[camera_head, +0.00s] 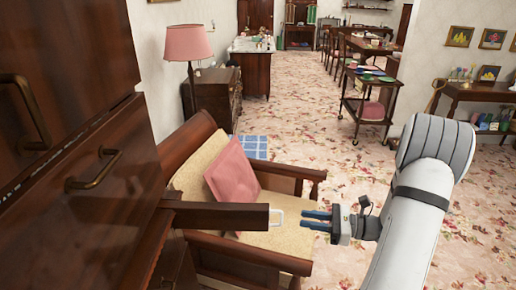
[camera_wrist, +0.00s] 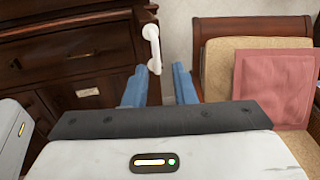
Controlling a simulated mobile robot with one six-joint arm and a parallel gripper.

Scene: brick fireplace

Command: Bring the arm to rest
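My gripper (camera_head: 305,219) has blue fingers and reaches in from the right in the head view. The fingers point left and stand a little apart, with nothing between them. In the wrist view my gripper (camera_wrist: 160,70) also shows its two fingers spread. A pale loop handle (camera_head: 277,218) is on the end of a dark wooden drawer (camera_head: 215,216) that sticks out from the left. The fingertips are just right of this handle in the head view. In the wrist view the white handle (camera_wrist: 152,45) is ahead of the fingers; contact cannot be told.
A dark wooden cabinet (camera_head: 85,190) with brass handles fills the left. An armchair (camera_head: 270,256) with a pink cushion (camera_head: 231,172) stands below and behind the drawer. A trolley (camera_head: 371,106) and a side table (camera_head: 478,93) stand farther back. Floral carpet (camera_head: 335,165) lies open to the right.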

